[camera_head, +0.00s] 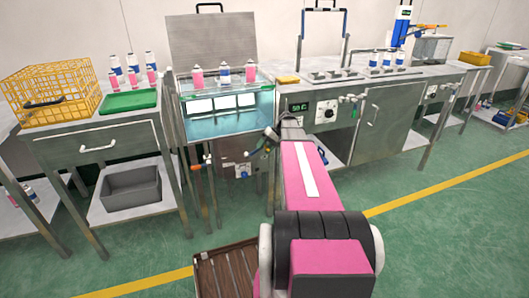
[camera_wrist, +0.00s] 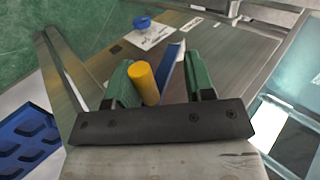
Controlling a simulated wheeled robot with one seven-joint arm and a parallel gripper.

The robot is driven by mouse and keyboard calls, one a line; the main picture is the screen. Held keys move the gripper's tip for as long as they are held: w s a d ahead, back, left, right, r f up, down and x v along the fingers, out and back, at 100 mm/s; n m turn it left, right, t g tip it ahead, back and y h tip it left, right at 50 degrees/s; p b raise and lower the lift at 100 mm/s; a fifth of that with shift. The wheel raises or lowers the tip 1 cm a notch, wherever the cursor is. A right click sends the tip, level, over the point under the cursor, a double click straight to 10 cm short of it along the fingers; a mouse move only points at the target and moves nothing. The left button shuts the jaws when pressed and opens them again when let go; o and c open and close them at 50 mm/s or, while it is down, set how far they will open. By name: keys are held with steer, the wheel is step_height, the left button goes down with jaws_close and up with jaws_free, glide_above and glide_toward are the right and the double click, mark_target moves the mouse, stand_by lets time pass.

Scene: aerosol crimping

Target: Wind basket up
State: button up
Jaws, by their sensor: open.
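My gripper (camera_wrist: 162,85) has two green fingers, which stand apart. A yellow-orange cylinder (camera_wrist: 145,82), looking like a crank handle, shows between them, closer to the left finger in the wrist view. I cannot tell whether that finger touches it. In the head view my gripper (camera_head: 262,143) is in front of the right part of the glass-fronted water bath (camera_head: 262,105), and its fingers are too small to read. Pink and white cans (camera_head: 197,77) stand at the top of the bath. The basket in the bath cannot be made out clearly.
A blue knob (camera_wrist: 142,22) on a white label is on the panel beyond the fingers. A blue bar (camera_wrist: 174,68) is beside the cylinder. A yellow wire basket (camera_head: 57,88) and a green tray (camera_head: 128,102) are on the left table.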

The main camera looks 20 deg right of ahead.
steer(key=s+a+r, duration=0.3)
steer(key=a+r, duration=0.5)
steer(key=a, duration=0.3)
steer(key=shift+s+a+r, duration=0.15)
steer(key=shift+s+r, duration=0.05)
steer(key=shift+r, duration=0.05)
